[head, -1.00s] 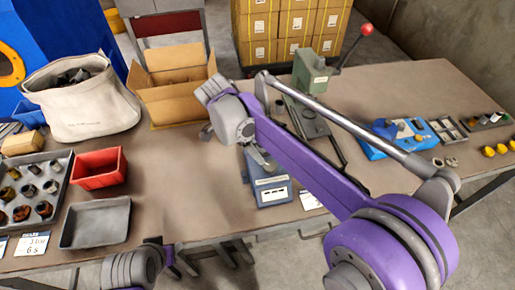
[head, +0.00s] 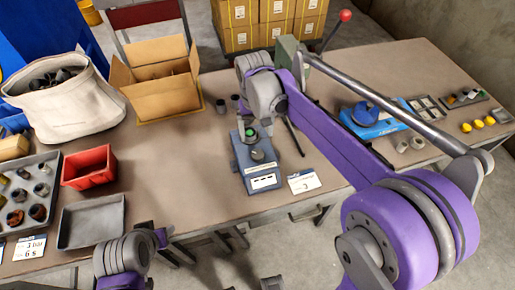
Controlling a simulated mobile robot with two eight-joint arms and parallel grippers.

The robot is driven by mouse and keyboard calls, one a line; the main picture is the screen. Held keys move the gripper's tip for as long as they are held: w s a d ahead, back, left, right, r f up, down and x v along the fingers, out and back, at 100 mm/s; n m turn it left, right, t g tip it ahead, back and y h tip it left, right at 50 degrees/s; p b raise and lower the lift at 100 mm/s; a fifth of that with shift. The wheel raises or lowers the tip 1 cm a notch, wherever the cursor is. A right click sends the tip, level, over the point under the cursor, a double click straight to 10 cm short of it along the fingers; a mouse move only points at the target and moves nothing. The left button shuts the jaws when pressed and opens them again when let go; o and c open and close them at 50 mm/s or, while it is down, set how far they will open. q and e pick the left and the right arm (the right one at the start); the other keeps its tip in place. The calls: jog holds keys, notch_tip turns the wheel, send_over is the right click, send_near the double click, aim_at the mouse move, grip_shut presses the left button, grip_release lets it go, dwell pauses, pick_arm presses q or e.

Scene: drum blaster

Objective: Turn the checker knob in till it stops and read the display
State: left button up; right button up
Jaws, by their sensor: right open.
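The checker (head: 245,176) is a small blue-grey box near the table's front edge. A white panel with dark dashes (head: 263,181) is on its front; I cannot read a value. A dark round part (head: 257,155) on its top may be the knob. A small green part (head: 250,132) shows just behind it. My right gripper (head: 243,126) is open above the back of the checker, partly hidden by its own wrist; I cannot tell whether it touches anything. My left arm's wrist is at the lower left, and its gripper (head: 160,238) is too unclear to judge.
A white card (head: 303,181) lies right of the checker. A green press (head: 289,52) with a red-knobbed lever and a blue device (head: 372,120) stand further right. Left are a cardboard box (head: 160,82), a cloth bag (head: 62,112), a red bin (head: 89,167) and a grey tray (head: 91,222).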

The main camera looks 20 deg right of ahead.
aim_at(257, 154)
jog(key=shift+n, duration=0.7)
notch_tip(257, 154, down, 11)
jog(key=shift+d+r, duration=0.1)
jog(key=shift+r, duration=0.05)
jog(key=c, duration=1.4)
jog(key=shift+o, duration=0.2)
jog(key=shift+b, duration=0.3)
